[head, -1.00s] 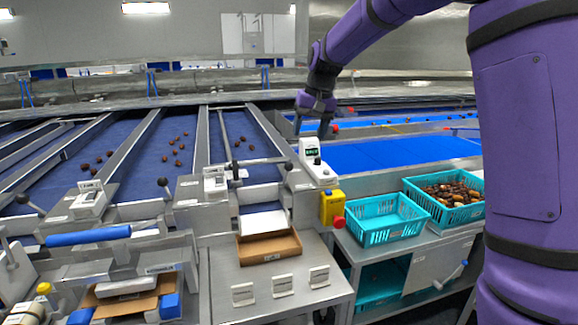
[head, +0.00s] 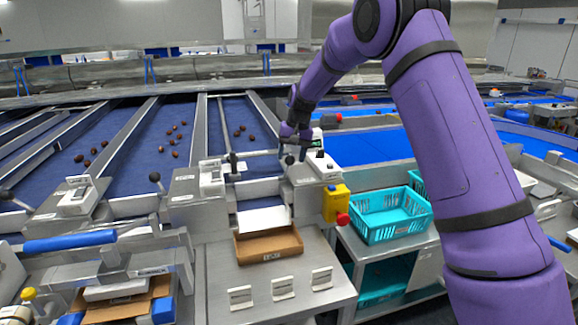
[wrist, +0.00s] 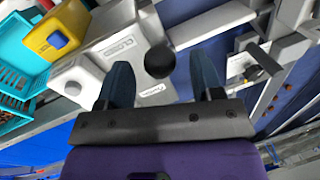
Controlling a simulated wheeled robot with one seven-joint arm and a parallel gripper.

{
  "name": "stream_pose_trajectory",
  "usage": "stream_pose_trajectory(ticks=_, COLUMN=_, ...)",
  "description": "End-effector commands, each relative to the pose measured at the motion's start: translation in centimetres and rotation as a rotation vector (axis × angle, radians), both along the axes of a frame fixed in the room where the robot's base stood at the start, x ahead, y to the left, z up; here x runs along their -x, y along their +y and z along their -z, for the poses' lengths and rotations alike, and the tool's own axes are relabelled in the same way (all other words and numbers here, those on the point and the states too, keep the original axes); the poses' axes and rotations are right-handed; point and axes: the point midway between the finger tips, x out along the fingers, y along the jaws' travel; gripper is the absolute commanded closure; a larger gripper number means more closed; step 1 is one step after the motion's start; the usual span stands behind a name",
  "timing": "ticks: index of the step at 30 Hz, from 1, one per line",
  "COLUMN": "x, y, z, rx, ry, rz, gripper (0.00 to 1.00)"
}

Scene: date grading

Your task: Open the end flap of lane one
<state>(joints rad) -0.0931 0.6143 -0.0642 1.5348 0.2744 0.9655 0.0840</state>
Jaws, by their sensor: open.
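My gripper (head: 293,148) is open at the end of the right-hand blue lane (head: 229,118). It hangs just above a lever with a black ball knob (head: 290,160), at the lane's right side. In the wrist view the knob (wrist: 160,62) shows between the two spread fingers, with a visible gap on each side. The lever's grey housing (wrist: 120,42) bears labels too small to read surely. The end flap itself is hard to make out behind the bar at the lane's end. Several dark dates (head: 240,131) lie up the lane.
A white chute (head: 263,218) leads to a cardboard tray (head: 275,246) below the lane. A yellow box with a red button (head: 336,203) and a teal basket (head: 390,215) stand to the right. Another black-knobbed lever (head: 155,178) stands left.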

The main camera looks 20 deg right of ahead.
Motion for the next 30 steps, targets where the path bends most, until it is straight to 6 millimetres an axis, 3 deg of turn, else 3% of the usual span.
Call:
stream_pose_trajectory(ticks=3, x=0.0, y=0.4, z=1.8, rx=0.001, ry=0.002, rz=0.000, gripper=0.40)
stream_pose_trajectory(ticks=9, x=-0.1, y=0.7, z=3.5, rx=0.000, ry=0.001, rz=0.000, gripper=0.40)
stream_pose_trajectory(ticks=20, x=-0.1, y=0.8, z=3.9, rx=0.000, ry=0.000, rz=0.000, gripper=0.40)
stream_pose_trajectory(ticks=27, x=-0.1, y=0.8, z=3.9, rx=0.000, ry=0.000, rz=0.000, gripper=0.95)
stream_pose_trajectory(ticks=28, x=-0.1, y=0.8, z=3.9, rx=0.000, ry=0.000, rz=0.000, gripper=1.00)
stream_pose_trajectory(ticks=30, x=-0.1, y=0.8, z=3.9, rx=0.000, ry=0.000, rz=0.000, gripper=1.00)
